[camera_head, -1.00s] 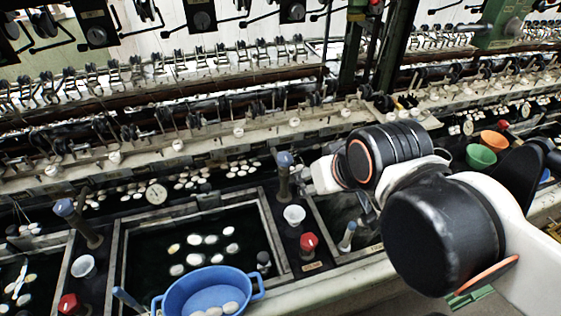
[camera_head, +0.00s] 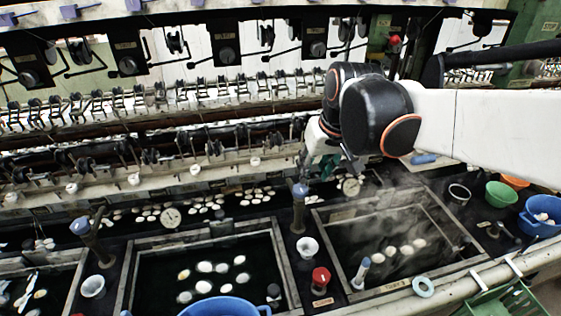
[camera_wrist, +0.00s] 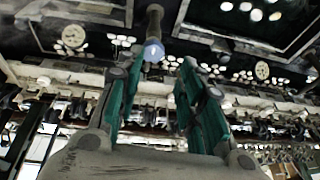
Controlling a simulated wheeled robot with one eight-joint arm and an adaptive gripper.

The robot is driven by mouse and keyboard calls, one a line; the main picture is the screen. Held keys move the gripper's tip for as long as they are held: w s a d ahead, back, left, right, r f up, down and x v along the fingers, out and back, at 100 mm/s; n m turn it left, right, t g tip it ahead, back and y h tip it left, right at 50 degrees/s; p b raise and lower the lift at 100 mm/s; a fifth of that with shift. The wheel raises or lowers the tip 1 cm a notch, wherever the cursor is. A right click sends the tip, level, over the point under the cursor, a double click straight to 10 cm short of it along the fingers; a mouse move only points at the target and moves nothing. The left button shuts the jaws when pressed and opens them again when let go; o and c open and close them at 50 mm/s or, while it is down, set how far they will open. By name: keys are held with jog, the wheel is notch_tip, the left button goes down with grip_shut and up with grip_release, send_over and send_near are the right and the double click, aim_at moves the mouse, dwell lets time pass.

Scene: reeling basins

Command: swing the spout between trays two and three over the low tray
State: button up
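A dark upright spout with a blue tip (camera_head: 300,190) stands on the strip between the middle tray (camera_head: 283,262) and the steaming right tray (camera_head: 330,288). In the wrist view the spout's blue tip (camera_wrist: 153,52) shows near the ends of my green fingers. My gripper (camera_head: 316,172) is just above and right of the spout in the head view. It is open and empty, with a clear gap between its fingers (camera_wrist: 160,68). A second blue-tipped spout (camera_head: 82,228) leans beside the middle tray's left side. I cannot tell from the picture which tray is lower.
A white cup (camera_head: 308,246) and a red knob (camera_head: 320,278) stand below the spout. A round gauge (camera_head: 351,187) is close right of my gripper. A reeling frame with hooks and spools runs behind. Green (camera_head: 500,194) and blue (camera_head: 541,222) bowls stand at the right.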

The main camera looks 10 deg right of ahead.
jog(key=w+d+f+g+y, duration=0.15)
jog(key=w+f+g, duration=0.25)
jog(key=w+f, duration=1.05)
jog(key=f, duration=0.1)
jog(key=a+f+b, duration=0.1)
jog(key=f, duration=0.1)
jog(key=w+f, duration=0.1)
jog(key=shift+w+a+f+b, duration=0.1)
jog(key=shift+a+f+b, duration=0.05)
jog(key=shift+f+b, duration=0.25)
grip_shut()
